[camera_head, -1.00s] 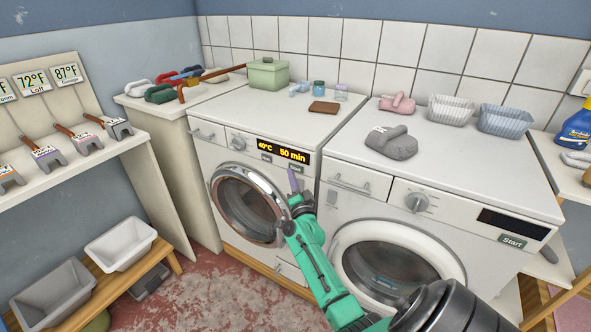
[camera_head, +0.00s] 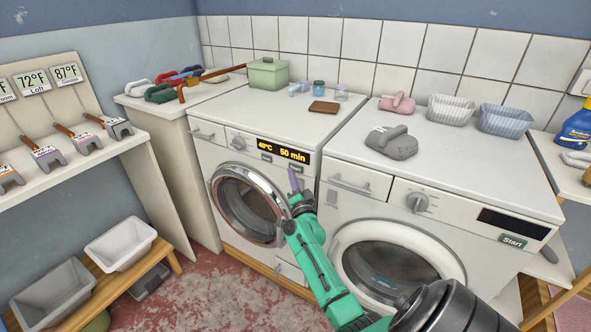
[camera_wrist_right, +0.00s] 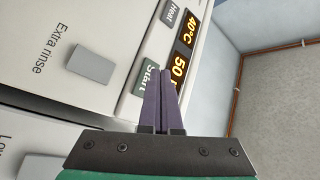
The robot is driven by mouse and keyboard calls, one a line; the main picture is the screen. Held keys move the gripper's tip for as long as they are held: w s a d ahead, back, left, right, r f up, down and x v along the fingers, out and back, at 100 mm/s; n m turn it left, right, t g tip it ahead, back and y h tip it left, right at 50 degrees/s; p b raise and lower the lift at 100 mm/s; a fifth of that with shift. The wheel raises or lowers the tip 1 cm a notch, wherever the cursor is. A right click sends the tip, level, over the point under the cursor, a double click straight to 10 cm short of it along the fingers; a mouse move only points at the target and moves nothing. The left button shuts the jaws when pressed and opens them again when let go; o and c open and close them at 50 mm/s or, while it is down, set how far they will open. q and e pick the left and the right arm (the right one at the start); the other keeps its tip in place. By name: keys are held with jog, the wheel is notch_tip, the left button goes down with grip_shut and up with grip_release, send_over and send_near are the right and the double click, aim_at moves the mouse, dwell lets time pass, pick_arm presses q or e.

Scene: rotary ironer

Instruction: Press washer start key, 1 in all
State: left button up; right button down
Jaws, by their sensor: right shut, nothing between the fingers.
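The washer (camera_head: 222,150) is the left white machine, with a round chrome-rimmed door. Its lit display (camera_head: 282,150) reads 40°C and 50 min, and it also shows in the wrist view (camera_wrist_right: 181,68). The dark green start key (camera_wrist_right: 148,76), labelled "Start", lies beside the display in the wrist view. My right gripper (camera_head: 292,172) is shut and empty, its purple fingers pointing at the panel just below the display. In the wrist view the fingertips (camera_wrist_right: 160,76) overlap the edge of the start key. I cannot tell whether they touch it. My left gripper is out of view.
A second white machine (camera_head: 372,182) stands to the right, with a dark display and its own "Start" key (camera_head: 512,241). A grey key (camera_wrist_right: 90,64) marked "Extra rinse" and a "Heat" key (camera_wrist_right: 168,12) are near the fingers.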

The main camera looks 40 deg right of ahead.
jog(key=shift+w+d, duration=0.1)
jog(key=shift+d, duration=0.2)
jog(key=shift+w+d+b, duration=0.1)
jog(key=shift+d+b, duration=0.25)
jog(key=shift+d, duration=0.05)
dwell(0.5)
jog(key=shift+a, duration=0.1)
jog(key=shift+s+a+p, duration=0.3)
jog(key=shift+a+p, duration=0.25)
jog(key=shift+a, duration=0.15)
